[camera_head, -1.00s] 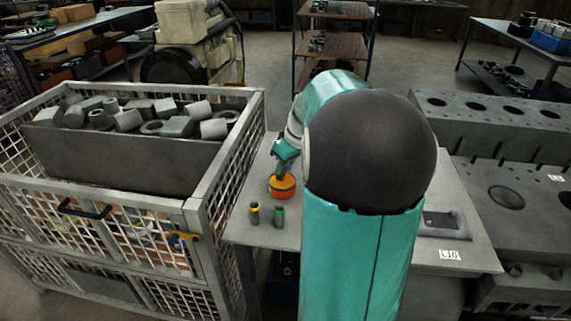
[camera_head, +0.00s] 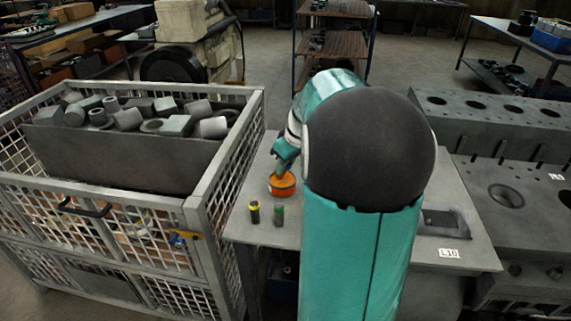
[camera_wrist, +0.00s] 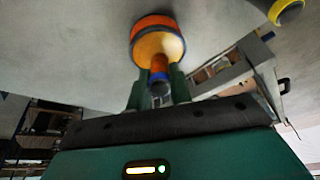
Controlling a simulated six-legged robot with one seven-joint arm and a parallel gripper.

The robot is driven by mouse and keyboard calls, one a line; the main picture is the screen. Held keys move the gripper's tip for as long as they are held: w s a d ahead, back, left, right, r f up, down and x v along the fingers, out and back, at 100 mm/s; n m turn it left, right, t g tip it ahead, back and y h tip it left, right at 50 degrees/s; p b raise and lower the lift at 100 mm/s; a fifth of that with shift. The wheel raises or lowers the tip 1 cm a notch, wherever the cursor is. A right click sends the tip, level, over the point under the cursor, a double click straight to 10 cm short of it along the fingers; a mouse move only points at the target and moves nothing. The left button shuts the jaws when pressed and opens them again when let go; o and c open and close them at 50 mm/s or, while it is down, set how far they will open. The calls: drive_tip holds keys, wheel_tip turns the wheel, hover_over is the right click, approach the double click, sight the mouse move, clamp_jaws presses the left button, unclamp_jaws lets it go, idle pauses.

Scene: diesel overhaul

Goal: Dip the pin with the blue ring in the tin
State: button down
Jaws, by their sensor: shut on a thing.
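An orange tin (camera_head: 283,186) stands on the grey table, left of my arm. It shows large in the wrist view (camera_wrist: 150,22), with a pale orange face towards the camera. My gripper (camera_wrist: 160,82) is shut on the pin with the blue ring (camera_wrist: 159,88). The pin sits between the two green fingers; its blue ring and dark end face the camera, and an orange part lies towards the tin. In the head view my gripper (camera_head: 285,165) is right over the tin. I cannot tell whether the pin's far end is inside it.
A dark pin with a yellow ring (camera_head: 254,211) and a green one (camera_head: 279,215) stand near the table's left front. A mesh cage (camera_head: 225,165) with a bin of metal parts (camera_head: 120,155) is left. A grey recessed block (camera_head: 445,222) and an engine block (camera_head: 500,200) are right.

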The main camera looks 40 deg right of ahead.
drive_tip(key=shift+r, duration=3.5)
